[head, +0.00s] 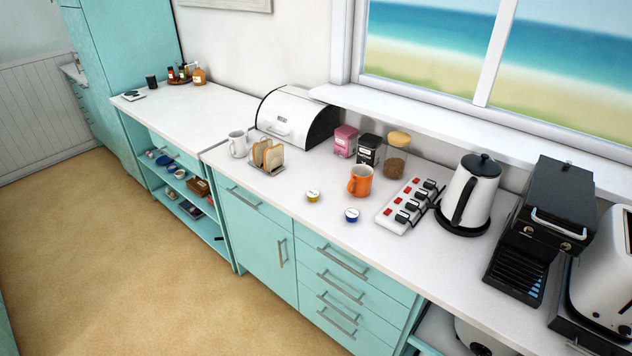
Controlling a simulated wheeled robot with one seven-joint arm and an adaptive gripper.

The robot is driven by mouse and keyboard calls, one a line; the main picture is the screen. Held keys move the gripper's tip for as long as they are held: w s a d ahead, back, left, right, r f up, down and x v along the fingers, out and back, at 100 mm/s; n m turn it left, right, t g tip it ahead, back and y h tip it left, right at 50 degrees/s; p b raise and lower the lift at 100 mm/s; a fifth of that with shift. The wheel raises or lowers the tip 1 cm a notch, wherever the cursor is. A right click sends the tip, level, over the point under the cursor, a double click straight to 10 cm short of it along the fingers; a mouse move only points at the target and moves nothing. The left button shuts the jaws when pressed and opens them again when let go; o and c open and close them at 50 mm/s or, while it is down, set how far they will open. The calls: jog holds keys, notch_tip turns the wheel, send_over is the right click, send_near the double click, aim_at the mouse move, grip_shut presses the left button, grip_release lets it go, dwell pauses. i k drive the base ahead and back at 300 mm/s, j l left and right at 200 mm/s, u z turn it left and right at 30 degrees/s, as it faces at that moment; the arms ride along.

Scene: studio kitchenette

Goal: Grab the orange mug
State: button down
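The orange mug (361,181) stands upright on the white counter (290,196), right of the middle in the head view. Its handle seems to point to the left. Nothing covers it from this side. My gripper does not show in the head view, so I cannot see where it is or whether it is open.
A power strip (409,206) and a kettle (470,195) stand to the mug's right. Behind are a glass jar (396,155), a black tin (368,150) and a pink tin (345,141). Yellow (313,195) and blue (351,215) capsules lie in front. A toast rack (267,158) is left.

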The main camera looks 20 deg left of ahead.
aim_at(359, 184)
jog(key=u, duration=0.9)
jog(key=i+j+z, duration=0.1)
jog(key=i+j, duration=0.2)
jog(key=i, duration=0.25)
jog(key=i+j+z, duration=0.1)
jog(key=i+j, duration=0.25)
jog(key=i, duration=0.2)
jog(key=i+j+z, duration=0.1)
jog(key=i+j, duration=0.3)
jog(key=i, duration=0.1)
